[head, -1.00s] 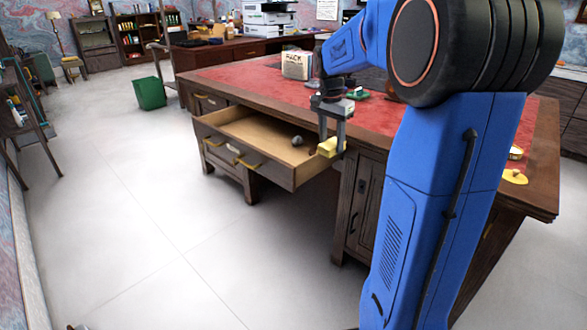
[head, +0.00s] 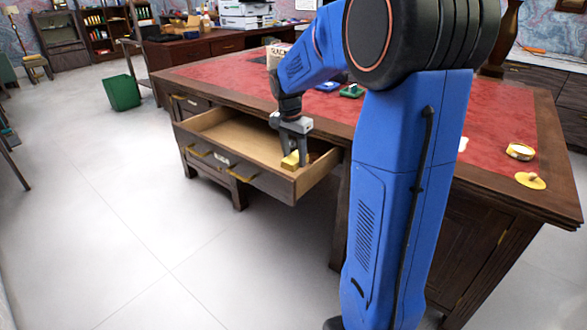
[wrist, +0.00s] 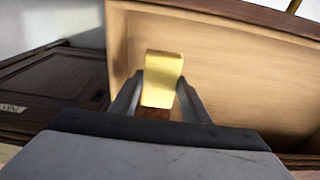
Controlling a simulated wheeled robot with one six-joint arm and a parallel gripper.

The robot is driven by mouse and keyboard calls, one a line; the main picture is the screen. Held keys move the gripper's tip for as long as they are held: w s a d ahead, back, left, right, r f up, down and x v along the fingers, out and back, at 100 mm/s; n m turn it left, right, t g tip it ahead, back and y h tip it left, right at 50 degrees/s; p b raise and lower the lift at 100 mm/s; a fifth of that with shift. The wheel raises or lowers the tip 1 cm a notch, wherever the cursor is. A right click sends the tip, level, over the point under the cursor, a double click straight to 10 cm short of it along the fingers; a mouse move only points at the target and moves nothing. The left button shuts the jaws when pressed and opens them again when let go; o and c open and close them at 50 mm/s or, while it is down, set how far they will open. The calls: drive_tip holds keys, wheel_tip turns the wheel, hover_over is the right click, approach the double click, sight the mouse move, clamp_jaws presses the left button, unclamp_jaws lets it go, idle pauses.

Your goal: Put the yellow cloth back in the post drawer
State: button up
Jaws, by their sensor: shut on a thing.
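My gripper (head: 294,158) is shut on the yellow cloth (head: 289,161), a small folded-looking block. The cloth also shows between the fingers in the wrist view (wrist: 163,78). It is over the right part of the pulled-out drawer (head: 228,133), near its front. The drawer's pale wooden inside fills much of the wrist view (wrist: 225,75). I cannot tell whether the cloth touches the drawer floor. The label on the drawer front is too small to read. My gripper hides part of the drawer's right end.
The desk (head: 420,120) has a red leather top. A round tin-like thing (head: 520,151) and a flat yellow thing (head: 530,180) lie at its right. A green bin (head: 122,92) stands on the floor at left. The floor before the drawer is clear.

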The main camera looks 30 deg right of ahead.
drive_tip(key=shift+f, duration=2.35)
drive_tip(key=shift+f, duration=0.1)
drive_tip(key=o, duration=1.3)
